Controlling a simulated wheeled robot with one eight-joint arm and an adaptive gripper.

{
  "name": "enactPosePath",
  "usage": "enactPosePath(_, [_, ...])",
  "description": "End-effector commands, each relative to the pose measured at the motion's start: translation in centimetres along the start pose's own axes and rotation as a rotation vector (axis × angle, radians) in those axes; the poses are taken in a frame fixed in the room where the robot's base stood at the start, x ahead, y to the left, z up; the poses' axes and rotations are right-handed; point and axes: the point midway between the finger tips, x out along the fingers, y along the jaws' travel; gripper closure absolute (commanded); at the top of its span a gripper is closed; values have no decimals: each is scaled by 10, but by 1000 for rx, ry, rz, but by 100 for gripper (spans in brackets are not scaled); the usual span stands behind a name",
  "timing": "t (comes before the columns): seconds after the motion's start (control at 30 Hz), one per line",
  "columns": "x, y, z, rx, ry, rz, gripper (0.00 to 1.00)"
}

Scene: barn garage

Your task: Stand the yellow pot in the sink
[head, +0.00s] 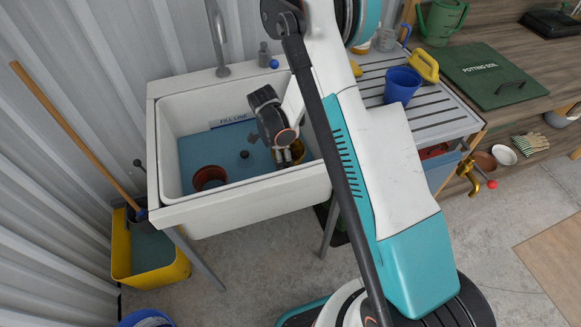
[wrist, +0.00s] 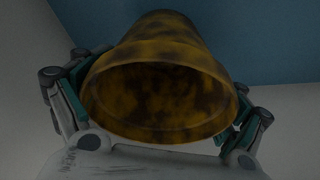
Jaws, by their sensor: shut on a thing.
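The yellow pot (wrist: 160,30), mottled with dark stains, sits between the fingers of my gripper (head: 286,156), which is shut on it. In the wrist view its open mouth faces the camera and its narrower end points away. In the head view the pot (head: 297,152) shows only partly behind my gripper, inside the right part of the white sink (head: 250,203). The blue area of the sink lies beyond the pot in the wrist view. I cannot tell whether the pot touches the sink bottom.
A terracotta pot (head: 209,174) stands in the sink's front left, with a small dark knob (head: 244,155) near the middle. A tap (head: 217,40) rises at the back. A blue cup (head: 402,85) and yellow brush (head: 425,66) are on the drainboard (head: 440,120) at right.

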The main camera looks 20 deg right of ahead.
Motion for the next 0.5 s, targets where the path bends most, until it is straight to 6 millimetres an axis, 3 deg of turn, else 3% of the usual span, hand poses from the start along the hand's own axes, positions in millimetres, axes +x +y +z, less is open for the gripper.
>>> enactPosePath(0.33, [38,0,12,0,0,0,31])
enactPosePath(0.5, [42,0,13,0,0,0,31])
